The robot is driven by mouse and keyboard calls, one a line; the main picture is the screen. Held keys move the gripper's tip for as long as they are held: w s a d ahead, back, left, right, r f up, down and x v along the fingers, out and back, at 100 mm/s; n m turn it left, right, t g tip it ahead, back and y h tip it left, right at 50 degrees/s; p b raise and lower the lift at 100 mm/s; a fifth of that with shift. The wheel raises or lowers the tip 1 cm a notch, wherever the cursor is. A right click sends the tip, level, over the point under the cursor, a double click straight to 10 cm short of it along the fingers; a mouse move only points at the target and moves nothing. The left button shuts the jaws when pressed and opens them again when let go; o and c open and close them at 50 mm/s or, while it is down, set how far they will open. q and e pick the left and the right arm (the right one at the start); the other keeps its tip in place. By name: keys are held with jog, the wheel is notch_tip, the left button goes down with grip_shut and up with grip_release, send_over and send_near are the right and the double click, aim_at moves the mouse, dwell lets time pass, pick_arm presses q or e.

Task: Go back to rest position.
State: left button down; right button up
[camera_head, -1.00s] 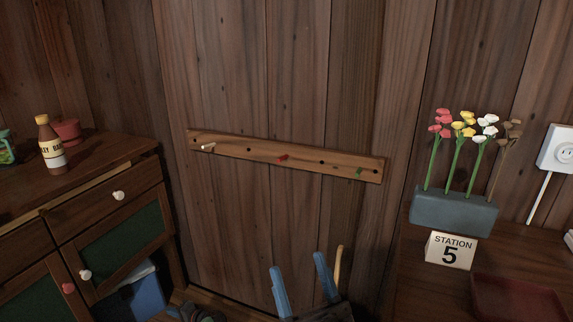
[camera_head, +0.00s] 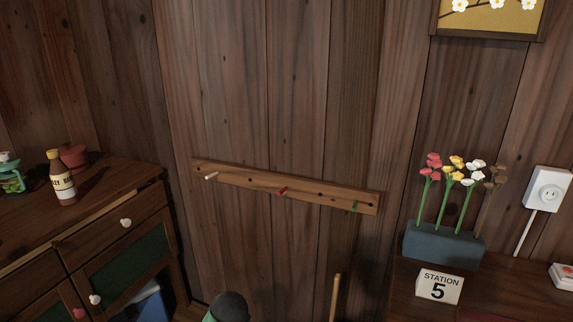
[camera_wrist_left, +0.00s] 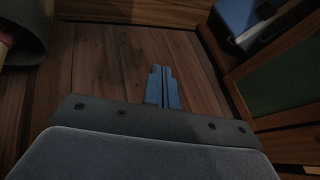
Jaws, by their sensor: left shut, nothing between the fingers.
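My left gripper (camera_wrist_left: 161,72) shows in the left wrist view, with its two blue fingers together and nothing between them. It points over a wooden floor or panel surface and touches no object that I can see. In the head view neither gripper shows. A dark rounded shape with a bit of green is at the bottom edge there; I cannot tell what it is.
A peg rail (camera_head: 250,181) with white, red and green pegs is on the wall. A cabinet (camera_head: 100,205) with a bottle (camera_head: 62,182) stands left. Right are a flower planter (camera_head: 442,246) and a station sign (camera_head: 439,288). A dark container (camera_wrist_left: 25,45) is close to the gripper's left.

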pick_arm(q)
jog(key=s+d+r+n+h+p, duration=0.1)
jog(key=s+d+r+h+p, duration=0.25)
jog(key=s+r+p, duration=1.15)
jog(key=s+r+g+p, duration=0.2)
jog(key=s+p, duration=0.2)
jog(key=s, duration=0.6)
jog(key=s+r+n+g+p, duration=0.1)
jog(key=s+r+g+p, duration=0.1)
jog(key=s, duration=0.9)
jog(key=shift+a+p, duration=0.3)
jog(key=shift+p, duration=0.6)
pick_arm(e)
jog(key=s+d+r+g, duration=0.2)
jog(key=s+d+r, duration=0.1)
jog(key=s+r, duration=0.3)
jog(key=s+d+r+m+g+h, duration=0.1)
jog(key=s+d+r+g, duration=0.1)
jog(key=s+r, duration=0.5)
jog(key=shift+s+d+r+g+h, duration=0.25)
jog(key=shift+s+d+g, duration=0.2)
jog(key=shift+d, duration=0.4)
pick_arm(q)
jog(key=shift+r+h, duration=0.1)
jog(key=shift+h, duration=0.15)
